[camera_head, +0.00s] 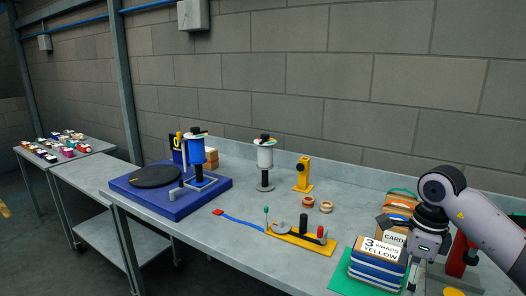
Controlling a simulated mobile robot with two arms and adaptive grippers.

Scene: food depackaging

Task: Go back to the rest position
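My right arm comes in from the right edge, and its gripper (413,277) points down at the lower right. The gripper is just right of a stack of blue and white packs (376,270) topped by a label reading "3 WRAPS YELLOW". I cannot tell whether it touches the stack, or whether its fingers are open or shut. My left gripper is not in view.
The long grey workbench (240,255) holds a blue turntable machine (205,198), a white-topped device (265,165), a yellow stand (302,174), tape rolls (325,207) and a yellow lever tool (300,237). A green mat (340,284) lies beneath the stack.

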